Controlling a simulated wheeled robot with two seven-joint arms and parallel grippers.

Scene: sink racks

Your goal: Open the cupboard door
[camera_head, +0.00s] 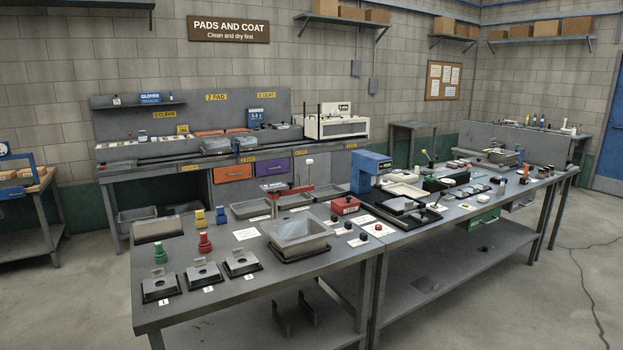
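No thing in view is clearly a cupboard door. Below the back workbench (150,164), an orange drawer front (235,173) and a purple drawer front (277,167) are shut side by side. Grey panels lie around and under them, partly hidden behind the front table. I cannot tell whether one of them is a cupboard door. A blue door (608,150) stands at the far right edge, cut off by the picture, and looks shut. Neither of my grippers is in view.
A long grey front table (330,262) crosses the middle, carrying a metal basin (296,232), a blue machine (370,171) and several small tools. A blue-framed bench (30,192) stands at left.

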